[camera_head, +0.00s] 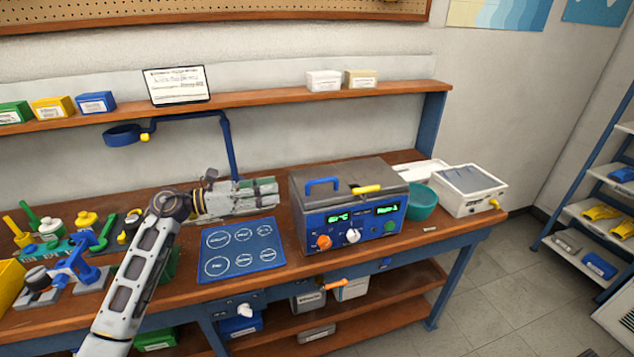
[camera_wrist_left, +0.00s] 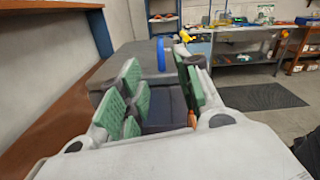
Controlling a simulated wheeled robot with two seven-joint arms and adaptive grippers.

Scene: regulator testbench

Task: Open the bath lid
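The bath (camera_head: 352,225) is a blue-fronted box with a grey lid (camera_head: 345,174) lying shut on top, on the workbench. A blue handle (camera_head: 322,184) stands on the lid's left part, and a yellow grip (camera_head: 367,189) is near its front edge. My left gripper (camera_head: 274,193) is just left of the bath, about lid height, pointing at it and apart from the handle. In the left wrist view its green-padded fingers (camera_wrist_left: 160,82) are spread with nothing held between them. The blue handle (camera_wrist_left: 160,54) shows beyond them. My right gripper is not in view.
A blue mat with circles (camera_head: 242,248) lies in front of my left gripper. A teal bowl (camera_head: 421,202) and a white box (camera_head: 468,190) stand right of the bath. A blue stand (camera_head: 228,145) rises behind the gripper. A shelf (camera_head: 240,104) runs above.

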